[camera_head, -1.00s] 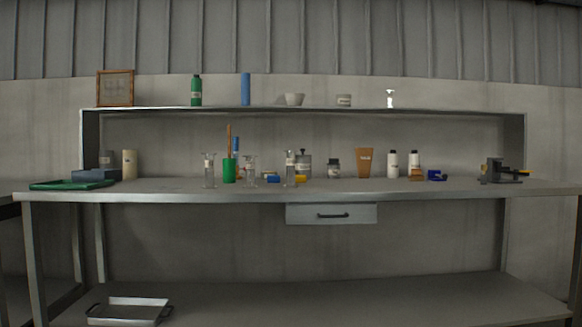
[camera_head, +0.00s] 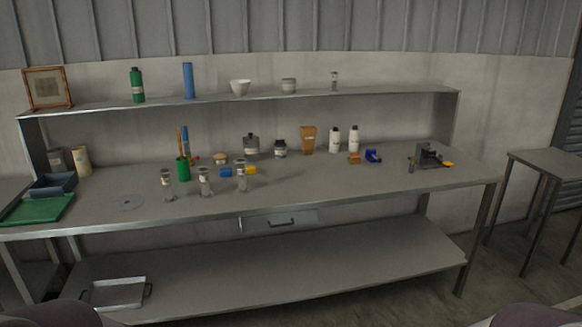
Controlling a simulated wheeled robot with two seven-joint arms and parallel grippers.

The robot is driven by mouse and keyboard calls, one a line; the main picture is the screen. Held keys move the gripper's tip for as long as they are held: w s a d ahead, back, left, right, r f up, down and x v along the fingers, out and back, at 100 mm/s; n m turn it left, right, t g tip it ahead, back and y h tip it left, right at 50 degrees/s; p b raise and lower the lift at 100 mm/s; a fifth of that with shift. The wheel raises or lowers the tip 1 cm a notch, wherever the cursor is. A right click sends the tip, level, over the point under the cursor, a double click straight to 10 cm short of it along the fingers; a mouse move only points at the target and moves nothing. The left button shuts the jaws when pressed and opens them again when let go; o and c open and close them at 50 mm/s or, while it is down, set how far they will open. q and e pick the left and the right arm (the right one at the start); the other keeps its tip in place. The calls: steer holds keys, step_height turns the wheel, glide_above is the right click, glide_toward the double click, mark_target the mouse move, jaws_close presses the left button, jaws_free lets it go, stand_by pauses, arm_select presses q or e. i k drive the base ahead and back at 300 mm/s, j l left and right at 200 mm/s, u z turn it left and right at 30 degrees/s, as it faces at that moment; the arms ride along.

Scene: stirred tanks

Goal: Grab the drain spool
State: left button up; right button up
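I cannot tell for certain which object is the drain spool. Small pieces on the workbench (camera_head: 330,190) include a blue cylinder (camera_head: 225,172), a yellow piece (camera_head: 250,170), and a blue bracket-like piece (camera_head: 372,156) beside a small orange-brown block (camera_head: 354,158). Three clear labelled cylinders stand near the front: one at the left (camera_head: 168,186), one in the middle (camera_head: 205,182), one at the right (camera_head: 242,178). Neither gripper shows; only rounded parts of my own body appear at the bottom corners.
A green tray (camera_head: 38,209) and a dark blue bin (camera_head: 53,186) sit at the bench's left end. A dark vice-like device (camera_head: 428,156) stands at the right. A metal tray (camera_head: 118,293) lies below. The bench's front right is clear.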

mark_target(242, 189)
steer(key=i+j+z, duration=0.25)
steer(key=z, duration=0.25)
steer(key=i+j+z, duration=0.3)
steer(key=z, duration=0.15)
steer(key=i+j+z, duration=0.15)
steer(key=j+z, duration=0.35)
